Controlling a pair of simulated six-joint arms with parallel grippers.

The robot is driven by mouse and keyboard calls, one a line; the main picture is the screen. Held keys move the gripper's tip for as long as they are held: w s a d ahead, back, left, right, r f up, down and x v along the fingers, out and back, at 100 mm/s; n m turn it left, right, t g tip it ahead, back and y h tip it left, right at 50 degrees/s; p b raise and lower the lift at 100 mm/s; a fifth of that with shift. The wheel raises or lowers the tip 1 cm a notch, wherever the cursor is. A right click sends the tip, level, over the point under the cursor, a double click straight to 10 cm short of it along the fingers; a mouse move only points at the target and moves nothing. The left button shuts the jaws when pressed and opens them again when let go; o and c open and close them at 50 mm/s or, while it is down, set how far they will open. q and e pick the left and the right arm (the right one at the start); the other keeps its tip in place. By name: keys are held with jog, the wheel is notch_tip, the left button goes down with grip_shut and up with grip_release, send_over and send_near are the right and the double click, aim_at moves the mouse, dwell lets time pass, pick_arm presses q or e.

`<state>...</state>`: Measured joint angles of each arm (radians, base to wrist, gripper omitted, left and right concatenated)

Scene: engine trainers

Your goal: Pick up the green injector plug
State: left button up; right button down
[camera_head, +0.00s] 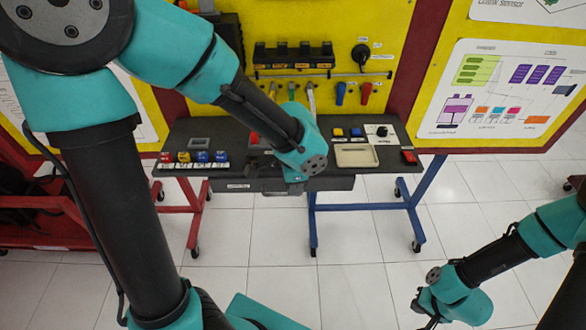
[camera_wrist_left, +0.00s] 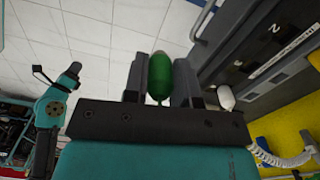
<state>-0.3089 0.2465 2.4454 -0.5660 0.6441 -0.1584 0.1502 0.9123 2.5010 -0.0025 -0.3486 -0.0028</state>
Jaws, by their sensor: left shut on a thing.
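The green injector plug (camera_wrist_left: 160,77) is a rounded green piece between the two dark fingers of my left gripper (camera_wrist_left: 160,70) in the left wrist view. The fingers are shut on its sides. In the head view my left arm reaches the yellow panel, and its wrist largely hides the gripper there. My right gripper (camera_head: 428,312) is low at the right in the head view, over the floor and away from the panel. It is too small and dark to tell if it is open.
A white plug (camera_wrist_left: 226,97) is close beside the left gripper. Blue (camera_head: 340,94) and red (camera_head: 365,94) plugs hang on the yellow panel (camera_head: 300,25). Below is a dark bench (camera_head: 230,130) with coloured blocks (camera_head: 193,156), a beige tray (camera_head: 356,157) and switches. The tiled floor in front is clear.

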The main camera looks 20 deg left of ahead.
pick_arm(q)
jog(key=shift+s+d, duration=0.2)
jog(key=shift+s, duration=0.15)
dwell(0.3)
